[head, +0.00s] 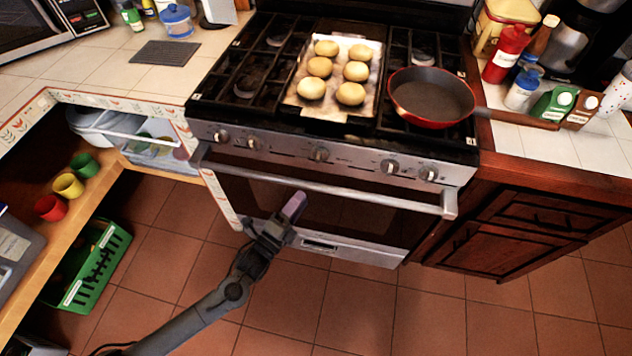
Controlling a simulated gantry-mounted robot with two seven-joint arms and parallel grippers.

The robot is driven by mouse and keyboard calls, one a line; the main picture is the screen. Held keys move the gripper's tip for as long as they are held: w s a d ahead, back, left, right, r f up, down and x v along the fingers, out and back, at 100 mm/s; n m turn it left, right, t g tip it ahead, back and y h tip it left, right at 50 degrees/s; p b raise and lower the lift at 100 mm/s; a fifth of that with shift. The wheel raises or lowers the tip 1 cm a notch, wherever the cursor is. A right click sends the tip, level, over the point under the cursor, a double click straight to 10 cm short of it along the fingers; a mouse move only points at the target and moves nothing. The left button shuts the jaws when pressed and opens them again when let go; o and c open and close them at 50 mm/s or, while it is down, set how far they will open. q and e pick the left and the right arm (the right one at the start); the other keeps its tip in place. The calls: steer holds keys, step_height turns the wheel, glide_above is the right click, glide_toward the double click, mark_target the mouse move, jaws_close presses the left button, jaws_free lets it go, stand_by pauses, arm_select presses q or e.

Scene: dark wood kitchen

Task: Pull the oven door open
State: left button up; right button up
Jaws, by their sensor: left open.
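The oven (330,212) stands in the middle of the head view, below the stove top. Its dark-windowed door is closed, with a long silver handle bar (330,186) across its top. My left gripper (297,204) is in front of the door, its fingers pointing up and right, just below the handle in the picture. I cannot tell whether it touches the door. It is open, and I see nothing held in it. My right gripper is not in view.
A tray (335,113) of round buns and a red pan (431,97) sit on the stove top. The pan's handle reaches over the right counter. A green crate (97,265) stands on the floor at left. The tiled floor before the oven is clear.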

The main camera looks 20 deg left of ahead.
arm_select(q)
steer(key=b+x, duration=0.2)
steer(key=x, duration=0.6)
steer(key=shift+f, duration=0.1)
jaws_close()
